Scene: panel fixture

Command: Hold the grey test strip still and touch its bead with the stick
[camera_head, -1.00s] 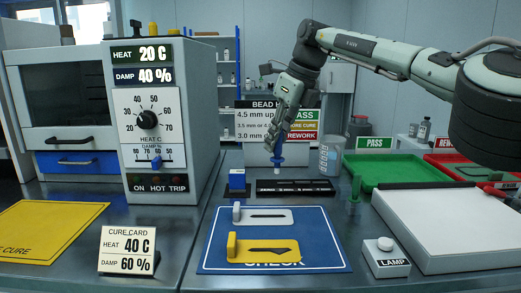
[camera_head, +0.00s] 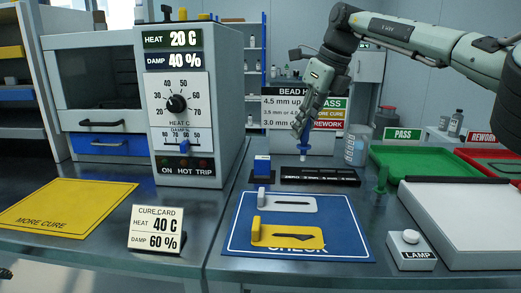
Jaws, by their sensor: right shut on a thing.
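The grey test strip (camera_head: 287,204) lies on the blue CHECK mat (camera_head: 355,246), with a dark narrow bead along its middle and a raised grey tab at its left end. A yellow piece (camera_head: 286,238) with a dark wedge-shaped mark lies in front of it. My right gripper (camera_head: 301,130) points down at the black rack (camera_head: 340,178) behind the mat. It is shut on a blue stick (camera_head: 304,150), whose lower end is at the rack; I cannot tell whether it is inside or clear of it. My left gripper is not in view.
A blue block (camera_head: 262,166) stands left of the rack, and a green upright piece (camera_head: 381,180) to its right. A lamp box (camera_head: 411,255) and white board (camera_head: 465,225) stand right of the mat. A cure card (camera_head: 157,230) and oven (camera_head: 190,90) are left.

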